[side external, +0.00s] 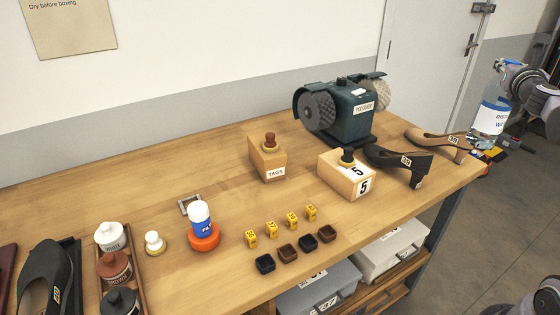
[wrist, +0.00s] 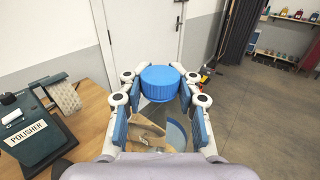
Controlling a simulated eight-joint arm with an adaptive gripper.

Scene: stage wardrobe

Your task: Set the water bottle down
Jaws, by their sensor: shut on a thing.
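The water bottle (side external: 489,110) is clear with a white and blue label. It is upright at the right side of the side external view, just past the table's right end. My gripper (side external: 507,70) is shut on its upper part. In the wrist view the bottle's blue cap (wrist: 160,83) sits between the two fingers of my gripper (wrist: 159,100). The cap hides much of the bottle there. In the side external view the bottle overlaps the table's right corner and the tan shoe's end. I cannot tell its exact height over the table or floor.
The wooden table (side external: 358,222) holds a green polisher (side external: 352,108), a tan shoe (side external: 436,143), a black shoe (side external: 398,163), a box marked 5 (side external: 338,176) and a TAGS block (side external: 266,163). Several small pots and yellow tags stand at the front. Grey bins sit below.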

